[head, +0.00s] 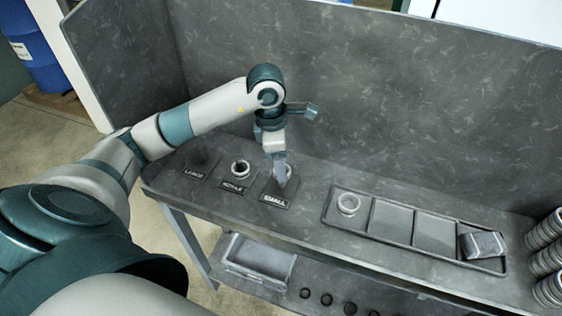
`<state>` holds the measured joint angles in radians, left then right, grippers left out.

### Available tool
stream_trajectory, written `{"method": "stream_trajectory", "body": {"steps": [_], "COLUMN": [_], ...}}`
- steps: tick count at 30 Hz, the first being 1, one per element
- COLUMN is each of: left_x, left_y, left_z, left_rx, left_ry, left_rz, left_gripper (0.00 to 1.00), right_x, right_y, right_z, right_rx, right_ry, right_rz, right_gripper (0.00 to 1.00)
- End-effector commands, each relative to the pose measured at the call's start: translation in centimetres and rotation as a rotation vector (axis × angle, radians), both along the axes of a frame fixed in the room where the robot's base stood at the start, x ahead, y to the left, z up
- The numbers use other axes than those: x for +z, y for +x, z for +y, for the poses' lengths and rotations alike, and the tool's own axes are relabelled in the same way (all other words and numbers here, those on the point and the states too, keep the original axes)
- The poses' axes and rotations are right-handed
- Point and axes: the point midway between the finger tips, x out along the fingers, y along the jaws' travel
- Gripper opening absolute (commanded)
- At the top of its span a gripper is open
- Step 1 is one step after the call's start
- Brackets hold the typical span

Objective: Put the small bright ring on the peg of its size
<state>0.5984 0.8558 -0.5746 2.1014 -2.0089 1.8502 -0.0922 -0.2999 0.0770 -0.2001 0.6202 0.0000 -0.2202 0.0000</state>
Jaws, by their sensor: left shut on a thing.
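My left gripper (281,178) reaches down over the plate marked SMALL (276,199), at the right end of a row of three plates. It is shut on the small bright ring (289,171), which shows only in part beside the fingers at the SMALL peg. The fingers hide that peg, so I cannot tell whether the ring is around it or just above it. The plate marked LARGE (200,165) is at the left and looks dark. My right gripper is not in view.
A tray (408,246) with several compartments lies to the right. Its left compartment holds a pale ring (348,203); its right one holds a metal block (482,244). Stacked rings (546,260) stand at the far right. Grey walls close the bench's back and left side.

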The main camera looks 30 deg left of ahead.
Motion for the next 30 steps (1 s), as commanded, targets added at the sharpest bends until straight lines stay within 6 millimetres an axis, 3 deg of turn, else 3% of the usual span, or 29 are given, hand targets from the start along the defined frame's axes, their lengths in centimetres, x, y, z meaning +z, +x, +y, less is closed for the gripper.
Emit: {"method": "stream_trajectory", "body": {"steps": [12,30], "left_x": [-3.3,-3.5], "left_y": [0.0,0.0], "left_z": [0.0,0.0], "left_rx": [0.001,0.0], "left_ry": [0.0,-0.001], "left_rz": [0.001,0.001], "left_gripper": [0.13,0.13], "right_x": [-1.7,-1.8], "right_y": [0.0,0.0], "right_z": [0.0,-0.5], "right_rx": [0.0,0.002], "right_ry": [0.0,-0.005], "right_rz": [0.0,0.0], "right_gripper": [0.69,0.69]}}
